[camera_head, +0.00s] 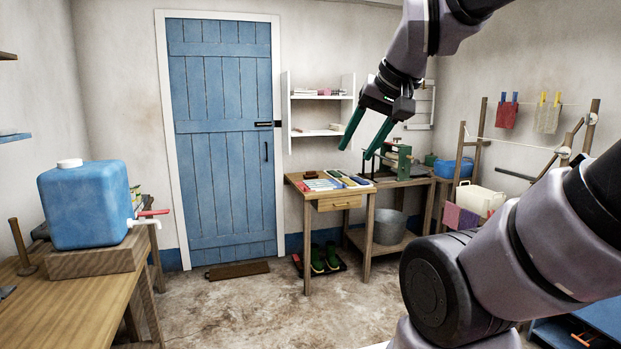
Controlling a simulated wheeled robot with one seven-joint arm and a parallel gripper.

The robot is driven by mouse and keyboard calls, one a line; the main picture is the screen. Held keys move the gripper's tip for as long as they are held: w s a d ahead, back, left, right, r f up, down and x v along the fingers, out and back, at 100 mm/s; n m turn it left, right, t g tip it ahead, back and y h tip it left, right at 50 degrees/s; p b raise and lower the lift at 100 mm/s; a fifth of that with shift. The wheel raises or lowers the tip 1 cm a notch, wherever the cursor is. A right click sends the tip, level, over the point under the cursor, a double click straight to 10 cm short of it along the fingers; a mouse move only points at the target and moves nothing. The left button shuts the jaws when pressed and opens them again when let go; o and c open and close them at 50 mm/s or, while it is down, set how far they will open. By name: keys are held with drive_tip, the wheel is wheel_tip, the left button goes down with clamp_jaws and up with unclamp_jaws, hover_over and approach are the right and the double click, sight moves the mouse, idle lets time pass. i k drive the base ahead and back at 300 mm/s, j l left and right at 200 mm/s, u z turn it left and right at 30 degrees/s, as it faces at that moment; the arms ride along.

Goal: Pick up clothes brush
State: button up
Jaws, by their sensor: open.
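My gripper (356,153) hangs at the upper middle of the head view, with its two dark green fingers apart and nothing between them. In the picture it shows above the small wooden table (338,202) by the back wall. A small dark brown item (310,174) lies at the back left of that tabletop. It may be the clothes brush, but it is too small to tell. In the picture it is left of and below the fingertips.
Flat coloured items (322,185) cover much of the tabletop. A green machine (397,160) stands to its right. A metal bucket (389,227) sits on a low shelf. A blue water container (86,204) stands at left. The middle floor is clear.

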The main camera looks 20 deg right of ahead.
sight(310, 175)
drive_tip(key=i, duration=1.35)
drive_tip(key=i+z, duration=0.15)
drive_tip(key=i, duration=0.3)
drive_tip(key=i+j+z, duration=0.2)
drive_tip(key=i, duration=0.25)
drive_tip(key=i+j+z, duration=0.15)
drive_tip(key=i, duration=0.25)
drive_tip(key=i+j+z, duration=0.2)
drive_tip(key=i, duration=0.25)
drive_tip(key=i+j+z, duration=0.7)
drive_tip(key=i+j, duration=0.5)
drive_tip(key=j, duration=0.25)
